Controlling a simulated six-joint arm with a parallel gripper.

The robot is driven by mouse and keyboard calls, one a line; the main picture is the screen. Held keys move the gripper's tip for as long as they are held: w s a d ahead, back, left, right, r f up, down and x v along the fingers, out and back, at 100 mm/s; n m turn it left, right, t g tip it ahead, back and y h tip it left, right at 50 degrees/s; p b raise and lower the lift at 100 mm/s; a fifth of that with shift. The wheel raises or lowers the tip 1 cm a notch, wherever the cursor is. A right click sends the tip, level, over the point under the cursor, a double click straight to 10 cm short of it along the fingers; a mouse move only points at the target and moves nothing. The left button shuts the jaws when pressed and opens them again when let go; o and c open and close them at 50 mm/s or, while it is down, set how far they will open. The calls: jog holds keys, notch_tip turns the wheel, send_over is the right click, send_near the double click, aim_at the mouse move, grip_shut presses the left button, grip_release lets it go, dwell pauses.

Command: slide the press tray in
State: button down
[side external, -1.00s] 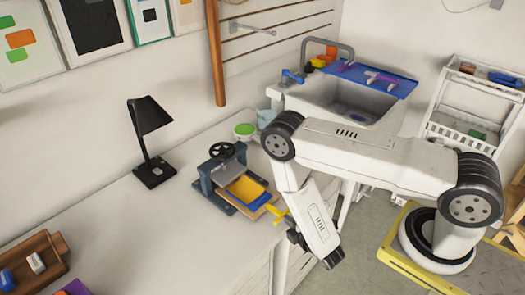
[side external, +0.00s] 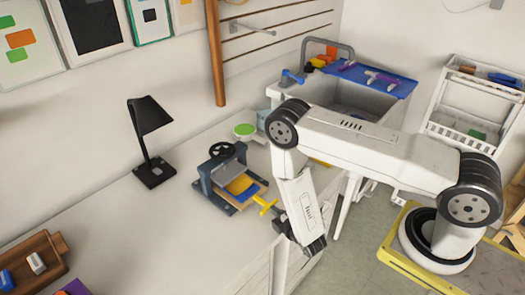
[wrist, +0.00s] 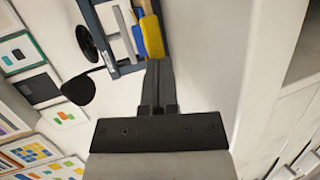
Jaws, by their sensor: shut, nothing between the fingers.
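The press (side external: 222,175) is a dark blue-grey frame with a black handwheel on top, standing on the white counter. Its tray (side external: 250,193) has a yellow and blue face and lies partly under the press, its front end sticking out. A yellow T-shaped handle (side external: 264,204) projects from the tray's front. My gripper (side external: 275,213) is just outside this handle, fingers shut and empty. In the wrist view my shut fingertips (wrist: 158,63) are right at the yellow handle (wrist: 152,36); touching looks likely but I cannot be sure. The press frame (wrist: 104,18) shows there to the left.
A black desk lamp (side external: 150,140) stands left of the press. A wooden tray (side external: 32,268) holds small items at the near left. The counter between is clear. A sink (side external: 350,98) is at the back.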

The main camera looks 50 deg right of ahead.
aim_at(268, 207)
jog(key=shift+w, duration=1.7)
dwell(0.3)
jog(key=shift+s, duration=0.15)
jog(key=s, duration=0.7)
jog(key=shift+s, duration=0.4)
dwell(0.4)
dwell(0.4)
